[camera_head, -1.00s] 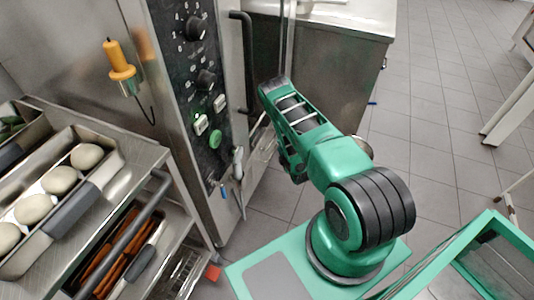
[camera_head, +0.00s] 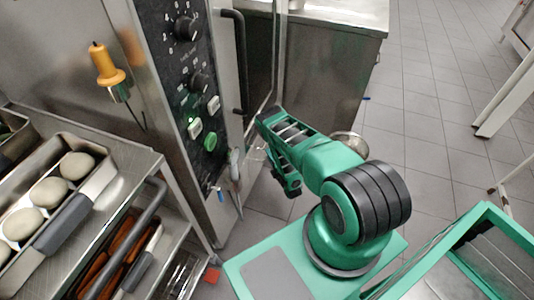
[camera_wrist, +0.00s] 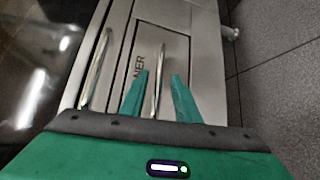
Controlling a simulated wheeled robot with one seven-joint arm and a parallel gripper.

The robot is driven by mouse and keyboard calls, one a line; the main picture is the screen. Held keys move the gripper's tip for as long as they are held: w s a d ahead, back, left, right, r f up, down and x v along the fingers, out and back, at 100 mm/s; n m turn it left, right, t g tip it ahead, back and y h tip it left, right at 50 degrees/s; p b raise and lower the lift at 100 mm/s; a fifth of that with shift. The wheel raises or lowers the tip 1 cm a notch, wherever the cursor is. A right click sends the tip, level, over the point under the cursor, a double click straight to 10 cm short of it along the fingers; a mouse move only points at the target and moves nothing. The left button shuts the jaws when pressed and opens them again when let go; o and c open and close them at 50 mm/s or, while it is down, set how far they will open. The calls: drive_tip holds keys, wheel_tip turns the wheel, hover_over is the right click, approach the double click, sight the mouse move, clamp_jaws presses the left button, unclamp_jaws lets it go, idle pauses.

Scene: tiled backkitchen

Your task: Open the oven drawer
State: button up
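The oven (camera_head: 205,95) stands left of centre in the head view, with a dark control panel, knobs and a black vertical handle. In the wrist view, a metal drawer front (camera_wrist: 147,45) with partly visible dark lettering carries a slim metal bar handle (camera_wrist: 159,75). My gripper (camera_wrist: 160,75) is open, with one green finger on each side of this bar. The bar shows in the gap, and I see no clear contact. A second metal bar (camera_wrist: 97,70) lies left of the fingers. The gripper's fingers and the drawer front are hidden in the head view.
A metal rack (camera_head: 140,160) with trays of round dough-like pieces stands close on the left. A steel counter (camera_head: 335,60) stands behind my arm. A yellow-handled tool (camera_head: 105,65) hangs by the oven. Tiled floor (camera_head: 430,130) is open to the right.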

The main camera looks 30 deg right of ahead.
drive_tip(key=shift+w+d+f, duration=0.15)
drive_tip(key=shift+w, duration=0.85)
drive_tip(key=shift+w+d+f, duration=0.1)
drive_tip(key=shift+w+f, duration=0.05)
drive_tip(key=shift+w, duration=0.85)
clamp_jaws()
